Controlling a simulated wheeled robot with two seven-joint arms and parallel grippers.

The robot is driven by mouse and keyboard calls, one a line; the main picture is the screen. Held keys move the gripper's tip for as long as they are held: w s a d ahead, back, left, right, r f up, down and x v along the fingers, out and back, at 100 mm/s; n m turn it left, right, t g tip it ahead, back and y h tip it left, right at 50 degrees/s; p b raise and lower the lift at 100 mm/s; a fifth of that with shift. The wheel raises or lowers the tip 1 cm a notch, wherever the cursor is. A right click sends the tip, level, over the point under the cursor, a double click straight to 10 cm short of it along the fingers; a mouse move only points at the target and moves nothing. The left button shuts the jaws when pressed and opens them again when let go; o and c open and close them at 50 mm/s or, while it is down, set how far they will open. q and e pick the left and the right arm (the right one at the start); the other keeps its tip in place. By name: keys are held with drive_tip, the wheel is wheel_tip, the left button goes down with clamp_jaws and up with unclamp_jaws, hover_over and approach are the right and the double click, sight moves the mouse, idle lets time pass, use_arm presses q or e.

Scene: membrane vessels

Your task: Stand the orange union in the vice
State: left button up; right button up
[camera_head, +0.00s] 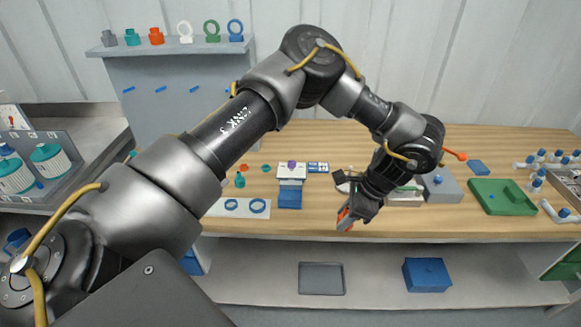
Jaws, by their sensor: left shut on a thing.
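My left gripper (356,212) hangs at the front edge of the bench, pointing down and left. It is shut on an orange piece (344,219), which looks like the orange union; the fingers cover most of it. I cannot tell whether it is upright. I cannot clearly make out the vice; a dark metal object (343,180) is partly hidden behind the gripper, and a grey block (441,187) with a blue mark sits to its right. My right gripper is not in view.
A green tray (502,197) and white pipe fittings (556,212) are on the right of the wooden bench (310,222). A white-and-blue box (290,188) stands left of the gripper. A grey tray (321,279) and blue box (427,274) lie on the lower shelf.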

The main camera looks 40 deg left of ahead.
use_arm(q)
drive_tip(key=w+a+f+m+t+p, duration=0.2)
drive_tip(key=w+a+m+t, duration=0.2)
drive_tip(key=w+a+m, duration=0.55)
drive_tip(key=a+f+m+t+h, duration=0.2)
drive_tip(key=a+m, duration=0.8)
drive_tip(key=a, duration=0.5)
drive_tip(key=shift+s+a+f+t+h+p, duration=0.3)
drive_tip(key=shift+a+p, duration=0.05)
drive_tip(key=shift+p, duration=0.1)
drive_tip(key=shift+f, duration=0.1)
